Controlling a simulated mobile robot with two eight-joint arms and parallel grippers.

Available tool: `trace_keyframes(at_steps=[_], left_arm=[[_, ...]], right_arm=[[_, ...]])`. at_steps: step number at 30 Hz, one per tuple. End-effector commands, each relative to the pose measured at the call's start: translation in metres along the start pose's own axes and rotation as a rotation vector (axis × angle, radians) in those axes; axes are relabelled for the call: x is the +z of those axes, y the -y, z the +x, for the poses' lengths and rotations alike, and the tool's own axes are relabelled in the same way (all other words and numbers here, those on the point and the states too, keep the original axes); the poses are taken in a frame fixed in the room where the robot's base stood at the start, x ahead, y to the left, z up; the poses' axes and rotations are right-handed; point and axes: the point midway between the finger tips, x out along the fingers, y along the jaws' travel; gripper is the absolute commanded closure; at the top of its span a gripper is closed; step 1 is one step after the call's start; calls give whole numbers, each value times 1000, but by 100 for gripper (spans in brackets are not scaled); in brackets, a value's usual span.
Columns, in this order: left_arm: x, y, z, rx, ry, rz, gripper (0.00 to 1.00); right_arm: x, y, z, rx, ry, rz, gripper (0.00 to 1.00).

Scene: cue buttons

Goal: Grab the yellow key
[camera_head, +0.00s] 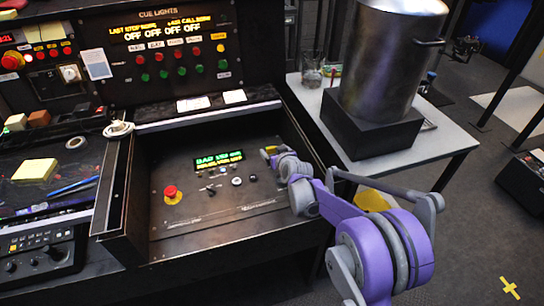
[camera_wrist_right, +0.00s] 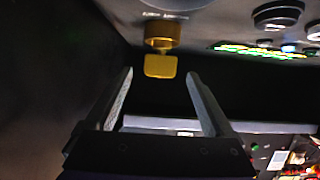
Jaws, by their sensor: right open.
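The yellow key (camera_wrist_right: 160,66) sits in a round yellow lock on the dark panel, seen upright at the top middle of the right wrist view. In the head view a small yellow spot (camera_head: 271,150) at the tip of my right gripper (camera_head: 283,159) seems to be the key, partly covered. My right gripper, also in the right wrist view (camera_wrist_right: 159,78), is open. Its two fingers point at the key, one to each side of it in the picture, with nothing held. Whether they reach around it I cannot tell. My left gripper is not in view.
The recessed console panel (camera_head: 225,222) carries a red emergency button (camera_head: 172,194), a green-lit display (camera_head: 219,159) and small knobs. The drawer-like side wall stands close to the right gripper.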

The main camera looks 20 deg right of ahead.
Motion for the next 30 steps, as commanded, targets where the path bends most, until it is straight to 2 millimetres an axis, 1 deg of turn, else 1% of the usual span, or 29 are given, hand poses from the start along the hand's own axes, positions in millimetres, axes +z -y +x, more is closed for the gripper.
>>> trace_keyframes(at_steps=[1, 3, 6, 9, 14, 17, 18, 20, 24, 26, 27, 29, 30], left_arm=[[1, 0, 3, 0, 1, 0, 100], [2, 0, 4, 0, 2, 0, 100], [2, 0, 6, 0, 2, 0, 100], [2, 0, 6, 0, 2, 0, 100], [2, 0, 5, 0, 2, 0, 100], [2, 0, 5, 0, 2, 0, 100], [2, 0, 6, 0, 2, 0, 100], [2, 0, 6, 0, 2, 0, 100], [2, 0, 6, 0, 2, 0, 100], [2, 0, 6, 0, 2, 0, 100], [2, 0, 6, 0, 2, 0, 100], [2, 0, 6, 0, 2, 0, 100], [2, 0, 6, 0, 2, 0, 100]], right_arm=[[2, 0, 10, 0, 0, 0, 12], [2, 0, 20, -1, 0, 0, 12], [2, 0, 29, -1, 0, 1, 12], [1, 0, 32, 0, 0, 1, 12], [1, 0, 32, 0, 0, 1, 12], [1, 0, 32, 0, 0, 1, 29], [1, 0, 32, 0, 0, 0, 36], [1, 0, 32, 0, 0, 1, 47], [1, 0, 32, 0, 0, 0, 72], [1, 0, 32, 0, 0, 0, 83], [1, 0, 32, 0, 0, 0, 90], [1, 0, 32, 0, 0, 0, 100], [1, 0, 31, 0, 0, 0, 100]])
